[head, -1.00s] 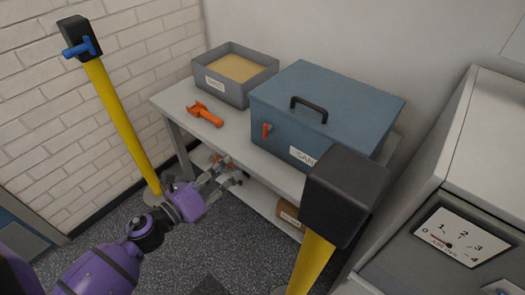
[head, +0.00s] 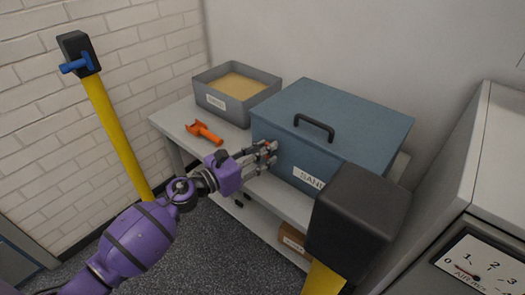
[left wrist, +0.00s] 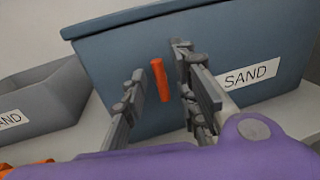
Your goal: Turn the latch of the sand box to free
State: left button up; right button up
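The sand box (head: 330,125) is a blue lidded box with a black lid handle and a SAND label, standing on the bench. Its orange latch (left wrist: 160,79) is on the front face and hangs roughly upright, slightly tilted, in the left wrist view. My left gripper (head: 268,155) is at the box front and mostly hides the latch in the head view. In the left wrist view the left gripper (left wrist: 160,84) is open, with one finger on each side of the latch. A gap shows on both sides, so the fingers look apart from it. My right gripper is not in view.
A grey open sand tray (head: 212,101) and an orange tool (head: 204,133) are on the bench (head: 172,122) left of the box. A yellow post with a black head (head: 358,220) stands in front at right. Another post (head: 115,130) stands at left by the brick wall.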

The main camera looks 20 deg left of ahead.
pick_arm(q)
jog(key=shift+c, duration=0.6)
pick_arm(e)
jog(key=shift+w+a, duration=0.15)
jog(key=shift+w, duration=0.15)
pick_arm(q)
grip_shut()
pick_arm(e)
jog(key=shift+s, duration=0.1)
